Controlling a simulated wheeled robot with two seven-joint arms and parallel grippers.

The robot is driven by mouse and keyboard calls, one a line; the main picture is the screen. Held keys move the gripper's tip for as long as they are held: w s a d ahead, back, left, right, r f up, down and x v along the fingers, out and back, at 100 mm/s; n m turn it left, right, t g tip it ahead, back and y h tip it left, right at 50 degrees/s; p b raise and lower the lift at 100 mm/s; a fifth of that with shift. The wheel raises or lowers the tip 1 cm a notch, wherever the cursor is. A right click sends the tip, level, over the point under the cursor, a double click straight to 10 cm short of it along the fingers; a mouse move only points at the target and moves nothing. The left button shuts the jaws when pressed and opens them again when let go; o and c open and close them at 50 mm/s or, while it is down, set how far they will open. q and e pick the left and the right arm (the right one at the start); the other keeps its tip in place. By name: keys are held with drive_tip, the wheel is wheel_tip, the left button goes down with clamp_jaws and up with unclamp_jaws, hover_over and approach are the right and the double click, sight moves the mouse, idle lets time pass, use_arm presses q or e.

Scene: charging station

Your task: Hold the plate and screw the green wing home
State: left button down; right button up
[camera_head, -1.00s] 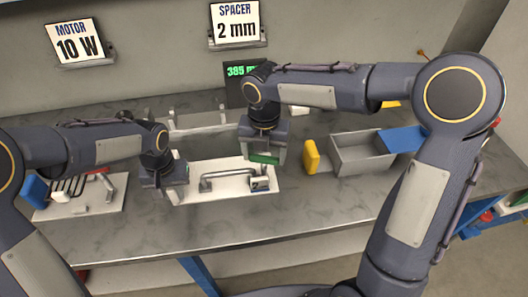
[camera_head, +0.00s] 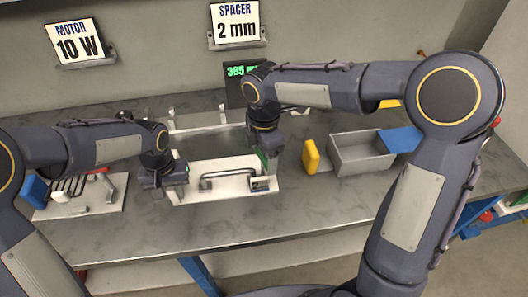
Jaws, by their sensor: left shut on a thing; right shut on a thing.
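The white plate (camera_head: 222,188) lies on the grey bench, with a metal handle (camera_head: 225,174) along it and a small dark-and-white block (camera_head: 260,183) near its right end. My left gripper (camera_head: 172,190) is shut on the plate at its left end. My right gripper (camera_head: 268,158) points down over the plate's right part, shut on the green wing (camera_head: 264,160). Only a narrow green strip shows beside its jaws. The gripper hides the wing's lower end and what it sits on.
A yellow block (camera_head: 311,157) and a grey open bin (camera_head: 362,155) stand to the right, with a blue panel (camera_head: 401,139) beside the bin. A white board with small parts (camera_head: 100,203) lies at the left. A lit display (camera_head: 238,71) stands behind. The front bench strip is clear.

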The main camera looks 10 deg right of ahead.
drive_tip(key=m, duration=0.5)
drive_tip(key=shift+m, duration=0.3)
drive_tip(key=m, duration=1.4)
drive_tip(key=shift+m, duration=0.4)
drive_tip(key=o, duration=1)
drive_tip(key=shift+r, duration=0.1)
wheel_tip(320, 180, up, 12)
